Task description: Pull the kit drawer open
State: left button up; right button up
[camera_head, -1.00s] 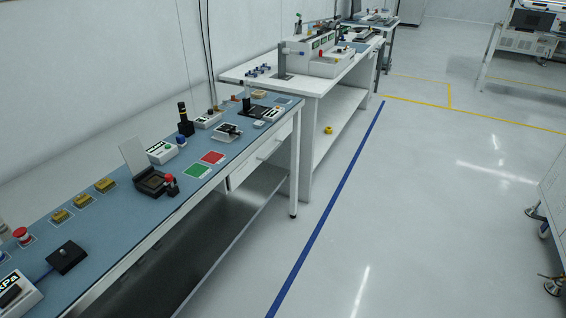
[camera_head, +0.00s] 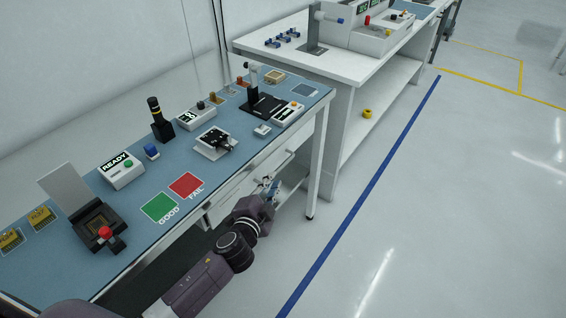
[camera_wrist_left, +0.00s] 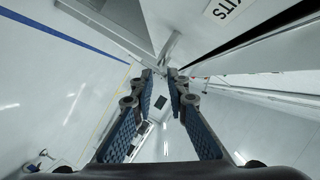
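The kit drawer (camera_head: 227,203) is a white front under the blue-topped workbench, partly hidden behind my left arm. In the left wrist view its pale front carries an upside-down label (camera_wrist_left: 222,8), cut by the top edge, that seems to read KITS. My left gripper (camera_head: 270,186) is in front of the drawers under the bench edge. In the left wrist view the left gripper (camera_wrist_left: 160,75) has its two fingers apart, with nothing visible gripped. A grey bar, likely the handle (camera_wrist_left: 170,45), shows just beyond the fingertips; contact cannot be told. My right gripper is out of view.
The workbench top (camera_head: 95,178) holds a READY box (camera_head: 122,172), a black socket fixture (camera_head: 98,228) and green (camera_head: 160,207) and red (camera_head: 187,185) pads. A bench leg (camera_head: 317,165) stands right of the gripper. The floor (camera_head: 430,220) at right is clear.

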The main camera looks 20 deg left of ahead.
aim_at(280, 168)
pick_arm(q)
jog(key=shift+w+r, duration=0.1)
jog(key=shift+w, duration=0.3)
jog(key=shift+x, duration=3.45)
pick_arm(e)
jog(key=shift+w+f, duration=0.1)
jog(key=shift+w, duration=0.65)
pick_arm(q)
grip_shut()
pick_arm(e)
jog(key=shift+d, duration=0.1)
